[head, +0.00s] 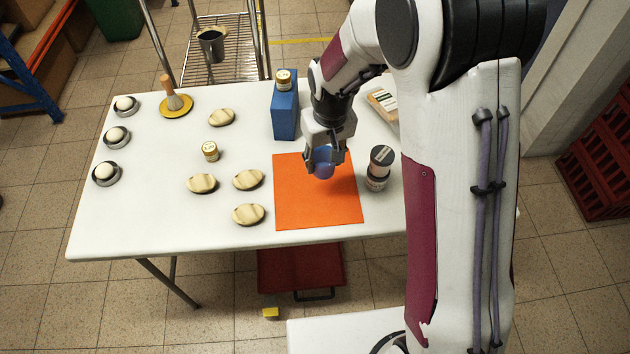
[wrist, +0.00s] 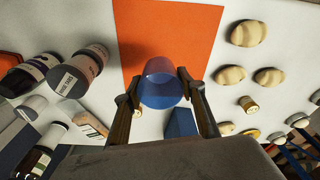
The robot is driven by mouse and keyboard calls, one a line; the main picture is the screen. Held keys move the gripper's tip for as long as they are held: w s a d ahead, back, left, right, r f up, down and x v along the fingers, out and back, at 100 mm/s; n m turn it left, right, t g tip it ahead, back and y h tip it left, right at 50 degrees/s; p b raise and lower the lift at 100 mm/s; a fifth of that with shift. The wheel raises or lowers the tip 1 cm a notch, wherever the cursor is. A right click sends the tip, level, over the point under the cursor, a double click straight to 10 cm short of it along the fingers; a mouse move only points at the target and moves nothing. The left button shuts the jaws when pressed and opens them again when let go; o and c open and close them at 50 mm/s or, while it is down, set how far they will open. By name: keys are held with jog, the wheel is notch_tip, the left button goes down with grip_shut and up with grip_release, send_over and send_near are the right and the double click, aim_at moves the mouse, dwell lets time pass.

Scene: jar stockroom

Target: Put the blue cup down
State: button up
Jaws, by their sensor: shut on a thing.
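The blue cup (head: 322,168) is held between the fingers of my gripper (head: 324,158), over the upper part of the orange mat (head: 318,205). In the wrist view the cup (wrist: 161,84) sits between both fingertips of my gripper (wrist: 161,90), and the orange mat (wrist: 203,40) lies behind it. My gripper is shut on the cup. Whether the cup's base touches the mat cannot be told from these frames.
Stacked dark-and-pale jars (head: 378,167) stand right of the mat. A blue box (head: 285,115) with a small jar (head: 283,79) on top stands behind it. The mat's front part is clear.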

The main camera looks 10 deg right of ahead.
jog(key=shift+w+a+r+n, duration=0.2)
jog(key=shift+w+a+n, duration=0.05)
jog(key=shift+w+a, duration=0.2)
jog(key=shift+w+a+r+n, duration=0.15)
jog(key=shift+w+a+n, duration=0.1)
jog(key=shift+w+a, duration=0.2)
jog(key=shift+w+r, duration=0.15)
jog(key=shift+r, duration=0.05)
jog(key=shift+n, duration=0.3)
jog(key=shift+f, duration=0.1)
jog(key=shift+f, duration=0.55)
send_over(314, 185)
jog(key=shift+s+d+f, duration=0.1)
jog(key=shift+f, duration=1.15)
jog(key=shift+s+d+f, duration=0.1)
jog(key=shift+f, duration=1.15)
jog(key=shift+f, duration=1.85)
